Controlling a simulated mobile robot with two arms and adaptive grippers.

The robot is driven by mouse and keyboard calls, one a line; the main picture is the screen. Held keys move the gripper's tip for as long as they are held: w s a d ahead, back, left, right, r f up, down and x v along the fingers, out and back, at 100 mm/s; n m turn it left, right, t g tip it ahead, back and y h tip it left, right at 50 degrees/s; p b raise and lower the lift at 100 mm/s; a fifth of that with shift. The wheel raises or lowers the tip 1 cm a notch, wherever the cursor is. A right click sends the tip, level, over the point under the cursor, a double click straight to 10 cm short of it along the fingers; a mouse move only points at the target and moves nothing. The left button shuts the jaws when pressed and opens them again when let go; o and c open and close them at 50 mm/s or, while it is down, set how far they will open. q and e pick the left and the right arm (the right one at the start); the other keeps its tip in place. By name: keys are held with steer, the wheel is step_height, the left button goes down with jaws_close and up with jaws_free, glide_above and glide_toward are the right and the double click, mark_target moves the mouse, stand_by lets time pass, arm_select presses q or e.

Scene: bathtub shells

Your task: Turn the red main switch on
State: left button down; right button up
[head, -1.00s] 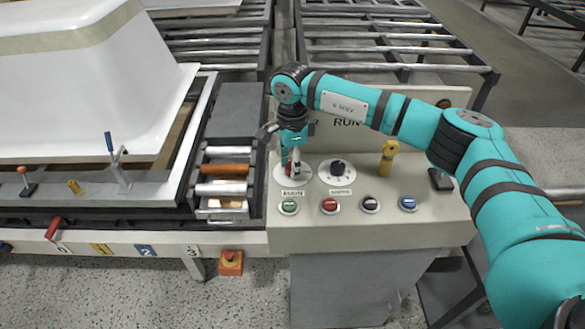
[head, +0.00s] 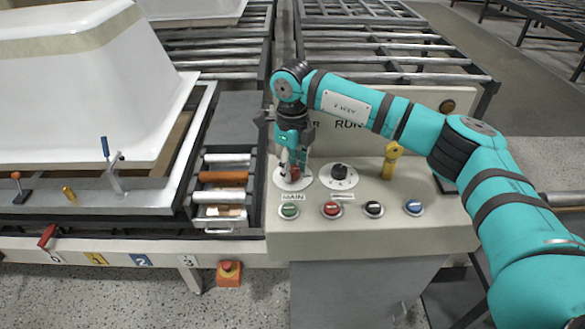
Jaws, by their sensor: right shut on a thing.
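The red main switch (head: 295,173) sits on a round white dial plate at the left of the control panel (head: 445,230), above the label MAIN. My right gripper (head: 292,170) reaches down onto it from above and is shut on it. The fingers hide part of the switch, so its exact pointing direction is hard to read. My left gripper is not in view.
A black rotary knob (head: 339,172) on a white dial stands just right of the main switch. A green button (head: 289,211), a red button (head: 331,209), a black button (head: 373,209) and a blue button (head: 413,207) line the panel's front. A yellow key-like handle (head: 391,160) stands at right. A white tub (head: 90,90) lies left.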

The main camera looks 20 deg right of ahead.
mark_target(292, 168)
steer(key=shift+w+r+m, duration=0.1)
steer(key=shift+r+m, duration=0.1)
steer(key=shift+m, duration=0.4)
steer(key=o, duration=1.1)
steer(key=shift+f, duration=0.1)
steer(key=shift+o, duration=0.2)
step_height(292, 168, up, 12)
